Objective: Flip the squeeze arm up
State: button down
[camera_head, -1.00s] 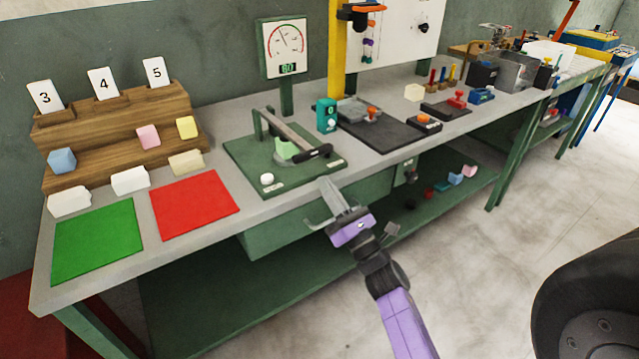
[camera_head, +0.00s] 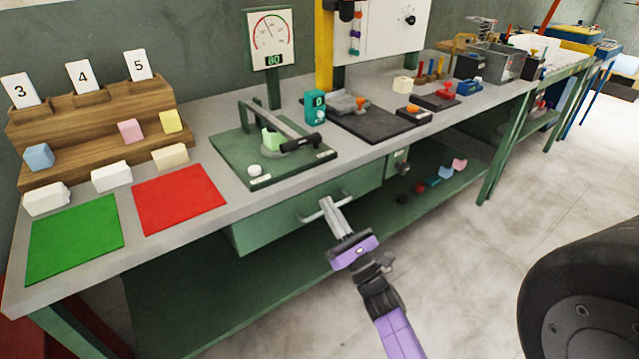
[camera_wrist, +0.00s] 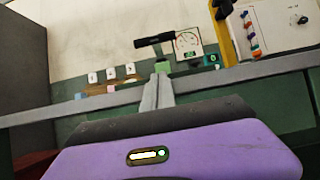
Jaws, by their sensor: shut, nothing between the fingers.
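The squeeze arm (camera_head: 287,130) is a grey metal bar with a black handle (camera_head: 302,143), low over a green press base (camera_head: 307,160). A light green foam block (camera_head: 271,139) sits under the bar; it also shows in the wrist view (camera_wrist: 162,66). In the wrist view the black handle (camera_wrist: 153,41) is beyond my fingertips. My gripper (camera_head: 326,203) is shut and empty. It is in front of the bench, below and nearer than the handle, apart from the squeeze arm. Its tips overlap the drawer handle (camera_head: 309,217) in the head view; I cannot tell whether they touch.
A gauge (camera_head: 270,38) reading 80 stands behind the press. A teal device (camera_head: 316,106) and a black pad (camera_head: 380,128) are to its right. Red (camera_head: 180,199) and green (camera_head: 75,238) mats lie left. The green drawer (camera_head: 270,232) is below the bench edge.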

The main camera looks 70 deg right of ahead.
jog(key=p+x, duration=0.2)
jog(key=x, duration=0.7)
jog(key=shift+w+d+r, duration=0.15)
jog(key=shift+r, duration=0.2)
jog(key=shift+w+d+r+p, duration=0.1)
jog(key=shift+r+p, duration=0.35)
jog(key=shift+r, duration=0.4)
jog(key=shift+w+d+r+p, duration=0.15)
jog(key=shift+r+p, duration=0.3)
jog(key=shift+r, duration=0.45)
jog(key=shift+a+r, duration=0.1)
jog(key=shift+a, duration=0.05)
